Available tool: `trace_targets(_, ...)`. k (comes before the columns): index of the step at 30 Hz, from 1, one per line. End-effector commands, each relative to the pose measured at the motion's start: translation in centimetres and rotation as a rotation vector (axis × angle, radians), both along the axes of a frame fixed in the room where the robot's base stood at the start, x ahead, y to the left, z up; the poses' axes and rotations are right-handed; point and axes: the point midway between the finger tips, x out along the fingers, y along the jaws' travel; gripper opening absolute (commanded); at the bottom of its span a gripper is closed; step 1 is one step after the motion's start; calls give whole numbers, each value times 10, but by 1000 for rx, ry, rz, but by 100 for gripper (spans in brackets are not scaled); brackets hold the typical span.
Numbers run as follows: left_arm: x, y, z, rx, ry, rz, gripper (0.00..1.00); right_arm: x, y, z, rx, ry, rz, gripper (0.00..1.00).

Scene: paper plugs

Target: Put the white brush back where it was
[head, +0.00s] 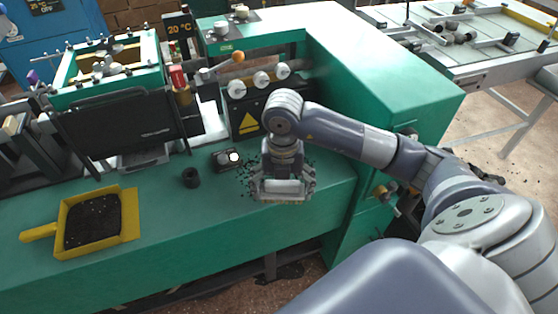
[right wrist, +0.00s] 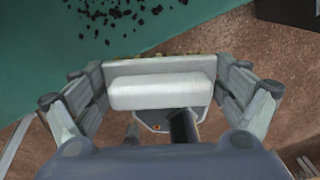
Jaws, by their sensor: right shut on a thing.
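The white brush (head: 281,188) is held crosswise in my right gripper (head: 284,184), over the front right part of the green bench. Its pale bristle edge faces down in the head view; whether it touches the bench I cannot tell. In the right wrist view the brush's white handle block (right wrist: 160,90) lies between the two fingers, with the bench edge and brown floor beyond. My left gripper is not in view.
Dark crumbs (right wrist: 128,12) lie on the green bench (head: 165,215) around the gripper. A yellow dustpan (head: 130,222) holding dark bits lies at left. Machinery lines the back.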

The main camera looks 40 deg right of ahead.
Motion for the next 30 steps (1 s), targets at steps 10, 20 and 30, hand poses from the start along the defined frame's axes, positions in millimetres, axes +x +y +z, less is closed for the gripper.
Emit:
trace_targets(10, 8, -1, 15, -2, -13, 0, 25, 63, -32, -5, 1, 0, -4, 72)
trace_targets(20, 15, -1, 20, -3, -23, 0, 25, 97, -50, -10, 0, 0, 0, 72)
trace_targets(30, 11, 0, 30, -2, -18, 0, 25, 102, -53, -35, 1, 5, 1, 72)
